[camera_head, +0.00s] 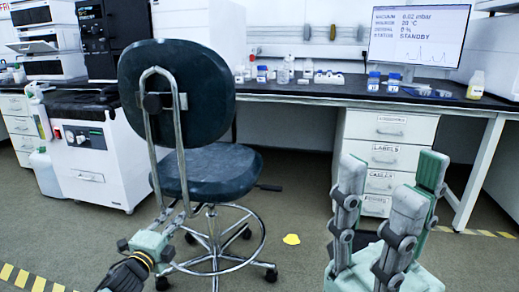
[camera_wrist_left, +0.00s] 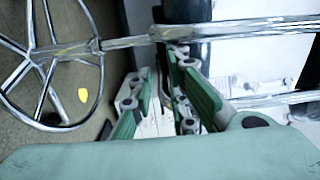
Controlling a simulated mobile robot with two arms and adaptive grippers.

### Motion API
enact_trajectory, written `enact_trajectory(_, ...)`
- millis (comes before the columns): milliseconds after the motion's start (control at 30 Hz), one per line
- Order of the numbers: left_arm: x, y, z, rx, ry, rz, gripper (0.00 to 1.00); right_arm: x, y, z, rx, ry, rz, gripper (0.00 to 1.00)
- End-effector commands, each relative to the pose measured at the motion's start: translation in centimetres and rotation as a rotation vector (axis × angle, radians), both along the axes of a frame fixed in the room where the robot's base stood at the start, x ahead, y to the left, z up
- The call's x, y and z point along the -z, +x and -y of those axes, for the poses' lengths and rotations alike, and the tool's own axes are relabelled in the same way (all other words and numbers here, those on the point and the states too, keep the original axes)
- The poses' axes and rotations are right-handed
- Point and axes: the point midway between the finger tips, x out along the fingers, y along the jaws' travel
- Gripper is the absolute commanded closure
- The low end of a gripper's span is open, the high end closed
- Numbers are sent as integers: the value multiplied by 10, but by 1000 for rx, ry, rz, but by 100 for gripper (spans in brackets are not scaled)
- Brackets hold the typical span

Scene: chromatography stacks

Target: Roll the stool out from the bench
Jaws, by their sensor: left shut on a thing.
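The stool (camera_head: 215,172) has a dark round seat, a dark backrest (camera_head: 190,100) on a bent chrome tube frame, and a chrome base with a foot ring and casters. It stands upright on the floor, in front of the bench's open knee space. My left gripper (camera_head: 177,218) is at the lower part of the chrome frame, below and left of the seat, shut on it. In the left wrist view the fingers (camera_wrist_left: 164,62) meet at the chrome tube (camera_wrist_left: 125,42); the exact contact is partly hidden. My right gripper (camera_head: 388,212) is open and empty, in front of the drawers.
The bench (camera_head: 340,92) carries bottles, vials and a monitor (camera_head: 418,37). A drawer unit (camera_head: 388,155) stands right of the knee space, a white cabinet (camera_head: 95,165) left of the stool.

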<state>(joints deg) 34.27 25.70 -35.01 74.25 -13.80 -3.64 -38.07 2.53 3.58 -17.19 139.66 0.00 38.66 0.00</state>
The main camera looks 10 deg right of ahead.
Motion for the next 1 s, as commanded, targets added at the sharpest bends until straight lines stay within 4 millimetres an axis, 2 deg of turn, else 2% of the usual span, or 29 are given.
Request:
enact_trajectory(67, -4, 0, 2, 6, -5, 7, 100, 0, 0, 0, 0, 0, 0, 60)
enact_trajectory(100, -4, 0, 2, 6, -5, 6, 81, 0, 0, 0, 0, 0, 0, 60)
enact_trajectory(300, -1, 0, 2, 4, -2, 3, 64, 0, 0, 0, 0, 0, 0, 60)
enact_trajectory(833, 1, -2, 1, 3, 2, -2, 62, -1, -1, 0, 0, 0, 2, 60)
enact_trajectory(933, 0, -11, -2, 3, 1, -3, 62, -6, -1, 0, -1, 1, 1, 60)
enact_trajectory(1000, -1, -21, -6, 3, 0, -4, 62, 3, 4, 1, -1, 2, -42, 60)
